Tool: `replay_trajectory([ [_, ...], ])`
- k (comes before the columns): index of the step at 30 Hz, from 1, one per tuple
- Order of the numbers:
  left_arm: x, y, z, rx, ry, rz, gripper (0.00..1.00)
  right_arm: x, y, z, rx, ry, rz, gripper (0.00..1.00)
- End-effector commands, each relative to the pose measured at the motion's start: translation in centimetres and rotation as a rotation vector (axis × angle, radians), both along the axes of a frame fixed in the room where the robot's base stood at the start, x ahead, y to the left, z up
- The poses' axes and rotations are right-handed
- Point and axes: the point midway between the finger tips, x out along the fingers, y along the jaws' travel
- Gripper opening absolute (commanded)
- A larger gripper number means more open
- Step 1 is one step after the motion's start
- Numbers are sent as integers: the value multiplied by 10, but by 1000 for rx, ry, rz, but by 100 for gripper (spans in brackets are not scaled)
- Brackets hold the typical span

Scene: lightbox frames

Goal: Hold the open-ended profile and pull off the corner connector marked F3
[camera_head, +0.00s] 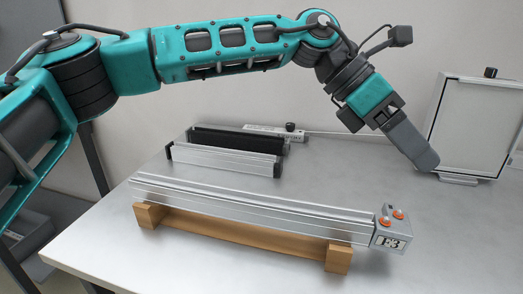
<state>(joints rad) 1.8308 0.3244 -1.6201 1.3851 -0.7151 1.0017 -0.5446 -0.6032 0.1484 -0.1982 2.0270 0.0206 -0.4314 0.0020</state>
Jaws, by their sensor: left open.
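The silver profile (250,205) lies lengthwise on a wooden cradle (240,234) at the front of the table. Its left end has no connector on it. A grey corner connector (388,228) sits at its right end, with two orange round parts and a label that seems to read F3. My left gripper (418,152) is open and empty in the air, above and behind the connector, pointing down to the right. It touches neither the profile nor the connector. Its fingers overlap in this view. My right gripper is not in view.
Behind the profile lie a shorter silver profile (222,160) with dark ends, and a black bar (235,141). A long thin rail with a black knob (290,127) lies at the back. A framed panel (478,128) stands at the right. The metal table (80,248) is clear around the cradle.

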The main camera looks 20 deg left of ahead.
Motion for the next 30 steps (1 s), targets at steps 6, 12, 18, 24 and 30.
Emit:
replay_trajectory([
  [6,3,73,-56,465,-119,-139,72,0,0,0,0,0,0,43],
  [12,17,150,-72,883,-179,-183,72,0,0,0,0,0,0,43],
  [18,26,198,-66,1152,-194,-173,72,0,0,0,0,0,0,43],
  [24,28,216,-65,1241,-193,-163,72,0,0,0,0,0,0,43],
  [30,27,226,-90,1242,-190,-164,72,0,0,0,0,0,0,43],
])
